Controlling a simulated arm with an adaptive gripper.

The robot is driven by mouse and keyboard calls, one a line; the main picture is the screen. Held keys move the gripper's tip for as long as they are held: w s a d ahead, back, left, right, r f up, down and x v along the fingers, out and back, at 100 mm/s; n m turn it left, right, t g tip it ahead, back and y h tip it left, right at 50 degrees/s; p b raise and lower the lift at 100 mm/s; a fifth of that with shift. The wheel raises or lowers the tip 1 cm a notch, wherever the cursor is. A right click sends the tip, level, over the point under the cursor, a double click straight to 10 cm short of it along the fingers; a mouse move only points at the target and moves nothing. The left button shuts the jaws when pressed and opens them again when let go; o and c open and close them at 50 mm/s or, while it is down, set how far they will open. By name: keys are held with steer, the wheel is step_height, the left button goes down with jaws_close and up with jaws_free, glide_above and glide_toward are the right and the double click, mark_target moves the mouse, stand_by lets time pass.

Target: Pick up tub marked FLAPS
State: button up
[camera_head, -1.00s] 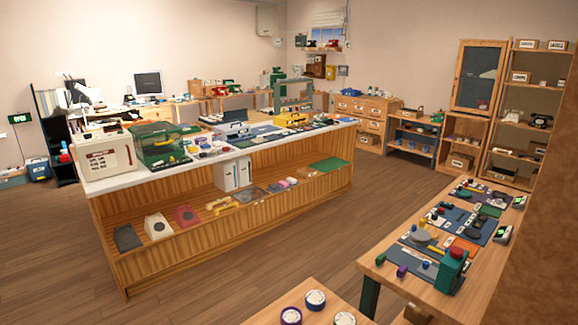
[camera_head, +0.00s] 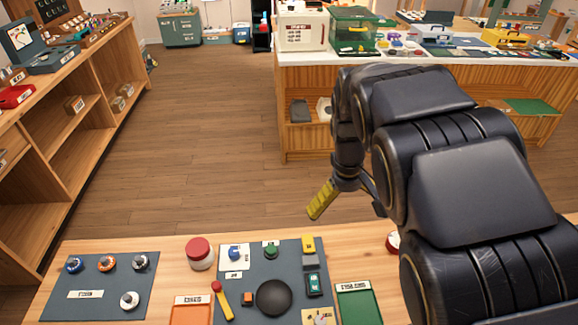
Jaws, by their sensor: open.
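No FLAPS label can be read in this view. A round tub with a red lid (camera_head: 200,253) stands upright on the near table, left of centre, with no readable marking. Another small round red and white thing (camera_head: 393,242) is partly hidden behind my arm; it may be a tub. My gripper (camera_head: 324,199) shows a yellow finger pad and hangs in front of the floor beyond the table's far edge, open and empty. It is apart from both things. My dark arm hides the right part of the table.
A grey mat (camera_head: 99,285) with knobs lies at left. A middle mat (camera_head: 240,290) holds a black dish (camera_head: 273,298) and small parts. An orange tray (camera_head: 191,311) and a green tray (camera_head: 358,305) have unreadable labels. Shelves (camera_head: 85,110) stand at left; a counter (camera_head: 290,100) stands behind.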

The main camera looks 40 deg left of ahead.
steer(key=s+a+f+n, duration=0.2)
steer(key=a+f, duration=0.1)
steer(key=a, duration=0.3)
steer(key=s+a+f+n, duration=0.2)
steer(key=a, duration=0.4)
steer(key=n+g+y, duration=0.1)
steer(key=n+y, duration=0.1)
steer(key=n, duration=0.3)
glide_above(197, 247)
steer(key=d, duration=0.2)
steer(key=f, duration=0.8)
steer(key=shift+w+a+f, duration=0.2)
steer(key=shift+w+f, duration=0.05)
steer(key=shift+f, duration=0.15)
steer(key=shift+s+a+f, duration=0.2)
steer(key=shift+f, duration=0.4)
steer(key=shift+s+a+f, duration=0.15)
steer(key=shift+f, duration=0.4)
steer(key=f, duration=0.3)
steer(key=a+f, duration=0.1)
steer(key=f, duration=0.1)
steer(key=shift+w+f, duration=0.1)
steer(key=shift+f, duration=0.2)
steer(key=c, duration=1.2)
